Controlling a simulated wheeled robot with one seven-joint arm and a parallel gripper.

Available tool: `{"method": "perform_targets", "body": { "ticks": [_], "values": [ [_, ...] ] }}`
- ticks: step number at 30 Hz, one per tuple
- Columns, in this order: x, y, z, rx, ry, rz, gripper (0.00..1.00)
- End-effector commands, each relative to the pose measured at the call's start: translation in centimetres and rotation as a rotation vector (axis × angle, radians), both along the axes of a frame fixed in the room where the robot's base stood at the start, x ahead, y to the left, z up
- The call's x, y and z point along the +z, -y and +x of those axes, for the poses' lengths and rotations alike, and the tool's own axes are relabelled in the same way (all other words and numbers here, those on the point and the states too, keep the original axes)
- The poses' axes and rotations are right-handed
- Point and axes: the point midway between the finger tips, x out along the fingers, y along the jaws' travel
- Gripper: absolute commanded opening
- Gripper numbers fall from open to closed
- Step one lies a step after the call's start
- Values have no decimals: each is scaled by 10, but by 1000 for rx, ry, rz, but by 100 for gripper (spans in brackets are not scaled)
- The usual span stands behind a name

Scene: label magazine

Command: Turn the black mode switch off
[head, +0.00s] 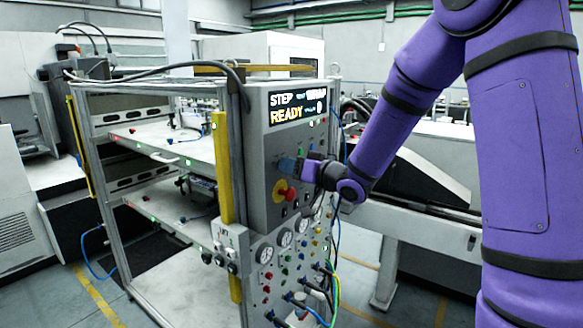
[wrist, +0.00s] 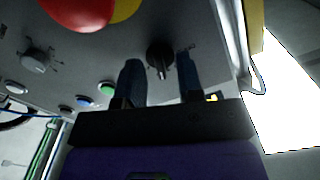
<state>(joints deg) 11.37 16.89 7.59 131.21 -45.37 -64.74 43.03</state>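The black mode switch (wrist: 160,54) is a round black knob on the grey panel in the wrist view. Its pointer shows toward the bottom of that picture. My gripper (wrist: 158,66) is open, with one dark blue finger on each side of the knob. Gaps show between the knob and both fingers. In the head view my gripper (head: 288,165) is at the panel front, just above the red button, and the black switch is hidden there. How far the fingertips are from the panel face is hard to tell.
A red button (head: 287,194) on a yellow plate sits close to my gripper; its red cap (wrist: 75,10) also shows in the wrist view. A grey knob (wrist: 36,61) and a green button (wrist: 107,88) are nearby. The display (head: 297,106) reads "STEP" and "READY". Gauges and hoses are below.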

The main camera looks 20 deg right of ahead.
Motion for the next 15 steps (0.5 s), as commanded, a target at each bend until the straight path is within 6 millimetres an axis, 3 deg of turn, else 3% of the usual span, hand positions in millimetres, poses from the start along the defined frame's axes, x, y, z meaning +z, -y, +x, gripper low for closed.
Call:
{"method": "perform_targets", "body": {
  "ticks": [2,6,15],
  "values": [
    [0,0,0,0,0,0,29],
    [0,0,0,0,0,0,0],
    [0,0,0,0,8,-11,0]
  ]
}}
